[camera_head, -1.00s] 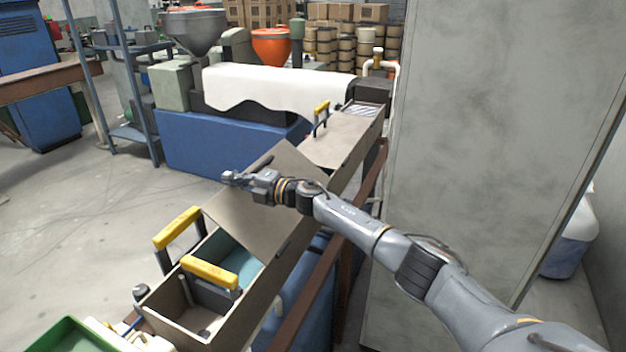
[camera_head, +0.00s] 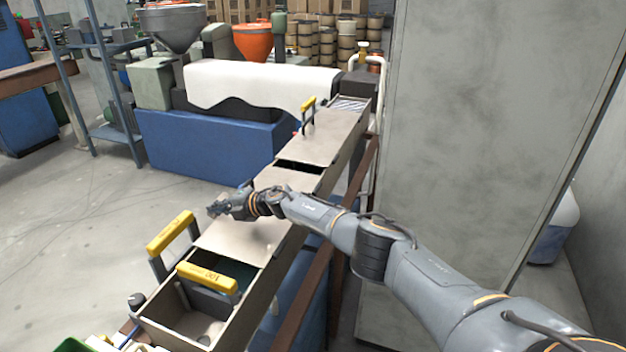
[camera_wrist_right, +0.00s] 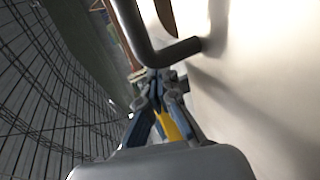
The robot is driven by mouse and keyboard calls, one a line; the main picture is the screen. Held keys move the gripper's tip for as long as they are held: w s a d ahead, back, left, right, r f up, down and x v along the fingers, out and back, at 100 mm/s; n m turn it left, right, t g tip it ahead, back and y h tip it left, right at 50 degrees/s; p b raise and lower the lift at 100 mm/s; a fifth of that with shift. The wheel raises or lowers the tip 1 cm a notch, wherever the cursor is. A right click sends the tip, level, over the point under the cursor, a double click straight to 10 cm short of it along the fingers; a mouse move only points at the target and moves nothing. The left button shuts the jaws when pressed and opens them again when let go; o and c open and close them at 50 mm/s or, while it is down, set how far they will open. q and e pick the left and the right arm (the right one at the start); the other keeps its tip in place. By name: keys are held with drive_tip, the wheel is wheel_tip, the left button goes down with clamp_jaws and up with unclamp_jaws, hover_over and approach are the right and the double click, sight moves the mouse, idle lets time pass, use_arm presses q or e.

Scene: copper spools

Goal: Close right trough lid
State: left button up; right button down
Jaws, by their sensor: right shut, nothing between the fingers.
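A long narrow metal trough (camera_head: 255,300) runs from the near left to the back. Its near lid (camera_head: 240,238) is a flat grey-brown panel lying down on the trough, nearly level. My right gripper (camera_head: 216,209) is shut and empty at the lid's left edge, with the forearm above the panel. Whether it touches the lid I cannot tell. In the right wrist view the fingertips (camera_wrist_right: 158,80) are close to a dark bent bar (camera_wrist_right: 155,45), beside the bright lid surface (camera_wrist_right: 255,90). My left gripper is not in view.
Two yellow-topped handles (camera_head: 172,232) (camera_head: 207,278) stand by the trough's open near end. A farther lid (camera_head: 318,140) has its own yellow handle (camera_head: 308,103), with a dark gap before it. A grey cabinet (camera_head: 460,140) stands at right; floor at left is clear.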

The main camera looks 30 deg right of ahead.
drive_tip(key=shift+f, duration=0.5)
idle(0.3)
